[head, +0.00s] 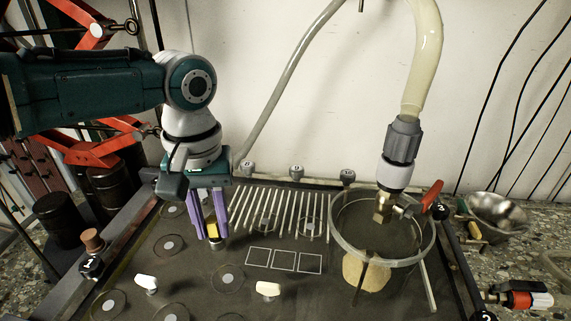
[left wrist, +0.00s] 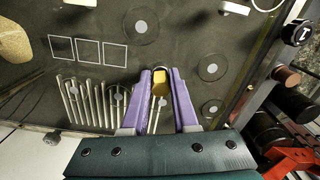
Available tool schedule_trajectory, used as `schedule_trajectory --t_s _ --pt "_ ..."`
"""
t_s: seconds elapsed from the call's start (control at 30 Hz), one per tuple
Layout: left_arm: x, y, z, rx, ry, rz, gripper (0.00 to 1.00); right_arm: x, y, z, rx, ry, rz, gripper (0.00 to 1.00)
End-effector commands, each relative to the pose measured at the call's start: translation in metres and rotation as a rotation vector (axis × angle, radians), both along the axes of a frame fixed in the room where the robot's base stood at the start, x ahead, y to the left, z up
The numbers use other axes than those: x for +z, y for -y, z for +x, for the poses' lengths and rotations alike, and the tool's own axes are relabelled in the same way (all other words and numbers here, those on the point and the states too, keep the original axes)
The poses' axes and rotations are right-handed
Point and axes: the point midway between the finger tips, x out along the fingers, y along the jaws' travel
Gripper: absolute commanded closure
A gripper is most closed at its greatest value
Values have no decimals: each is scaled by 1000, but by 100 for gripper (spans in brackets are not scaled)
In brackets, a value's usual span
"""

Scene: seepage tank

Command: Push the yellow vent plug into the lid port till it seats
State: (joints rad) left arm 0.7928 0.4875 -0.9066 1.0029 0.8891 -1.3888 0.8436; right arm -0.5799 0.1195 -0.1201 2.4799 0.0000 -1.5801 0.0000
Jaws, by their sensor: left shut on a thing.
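The yellow vent plug (head: 212,229) is between the purple fingers of my left gripper (head: 211,233), which is shut on it. The fingers point down at the dark lid (head: 190,262), left of the white slats. A small pale round part shows just under the plug; I cannot tell whether it is the plug's foot or the port. In the left wrist view the plug (left wrist: 161,80) sits between the fingertips (left wrist: 161,76). The port under the plug is hidden, and how deep the plug sits cannot be told. My right gripper is not in view.
Two white handles (head: 268,289) stand on the lid in front. White squares (head: 284,261) are marked right of the gripper. A clear ring (head: 337,240) with a hose and red-handled valve (head: 432,196) stands at the right. A metal bowl (head: 500,212) lies beyond.

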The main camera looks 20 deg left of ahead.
Motion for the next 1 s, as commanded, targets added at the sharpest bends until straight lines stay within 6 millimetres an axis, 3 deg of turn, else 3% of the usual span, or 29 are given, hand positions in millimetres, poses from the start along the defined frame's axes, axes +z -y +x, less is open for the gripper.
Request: schedule_trajectory --t_s 0.33,0.37,0.67,1.0 --pt "-3 0 0 1 0 0 100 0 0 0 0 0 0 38" --pt "-3 0 0 1 0 0 72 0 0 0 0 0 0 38" --pt "-3 0 0 1 0 0 38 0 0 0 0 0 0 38" --pt "4 0 0 0 2 -1 38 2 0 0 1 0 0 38"
